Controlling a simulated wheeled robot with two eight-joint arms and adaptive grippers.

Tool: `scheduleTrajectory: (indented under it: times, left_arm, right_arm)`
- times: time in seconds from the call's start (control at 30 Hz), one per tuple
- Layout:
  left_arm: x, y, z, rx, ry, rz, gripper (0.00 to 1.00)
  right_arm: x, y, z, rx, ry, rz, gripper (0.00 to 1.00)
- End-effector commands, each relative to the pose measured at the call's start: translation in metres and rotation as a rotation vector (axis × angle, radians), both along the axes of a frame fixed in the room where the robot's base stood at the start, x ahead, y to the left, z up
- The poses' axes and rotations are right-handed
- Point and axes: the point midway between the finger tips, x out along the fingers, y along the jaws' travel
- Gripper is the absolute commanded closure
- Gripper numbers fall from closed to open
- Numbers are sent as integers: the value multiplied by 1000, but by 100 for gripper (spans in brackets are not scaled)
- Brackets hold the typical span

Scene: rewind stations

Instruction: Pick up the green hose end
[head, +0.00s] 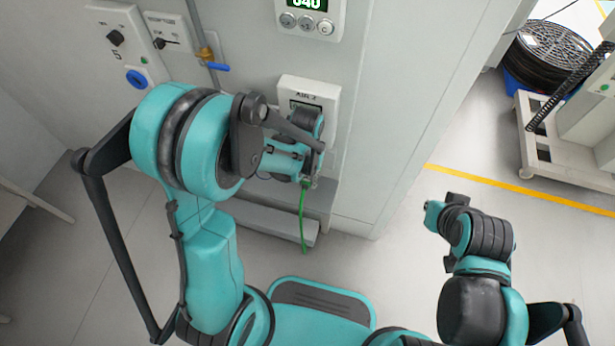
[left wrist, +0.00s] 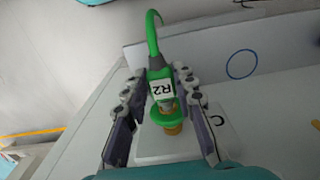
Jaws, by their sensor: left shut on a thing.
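The green hose (head: 302,218) hangs down from my left gripper (head: 307,180) in the head view, in front of the grey wall cabinet. In the left wrist view, the green hose end (left wrist: 162,92) has a white label reading "R2", a green collar and a brass-coloured tip. It lies between the two fingers of my left gripper (left wrist: 164,125), which are shut on it. The hose curves away at the top of that view. My right arm is at the lower right of the head view; its fingers cannot be made out there.
A white box with a small screen (head: 308,92) is on the cabinet front, beside my left wrist. A valve with a blue handle (head: 217,67) is to its left. A grey ledge (head: 270,222) juts out low. A white cart (head: 560,150) stands at the right beyond open floor.

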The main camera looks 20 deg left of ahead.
Motion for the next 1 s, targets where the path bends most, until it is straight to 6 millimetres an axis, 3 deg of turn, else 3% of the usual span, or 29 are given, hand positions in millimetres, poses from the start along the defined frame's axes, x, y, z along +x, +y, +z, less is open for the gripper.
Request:
scheduleTrajectory:
  times: [0.17, 0.4, 0.6, 0.8, 1.0]
  left_arm:
    - [-24, 1, 21, 0, -1, 0, 100]
    - [-82, 3, 52, 0, -1, -1, 100]
    - [-118, 4, 69, 0, -1, 0, 100]
    - [-132, 5, 75, 0, -1, 0, 100]
    - [-134, 5, 74, 0, -1, 0, 100]
  right_arm:
    - [0, 0, 15, 0, 0, 0, 100]
    - [0, 0, 37, 0, 0, 0, 100]
    - [0, 0, 50, 0, 0, 0, 100]
    - [0, 0, 54, 0, 0, 0, 100]
    - [0, 0, 53, 0, 0, 0, 100]
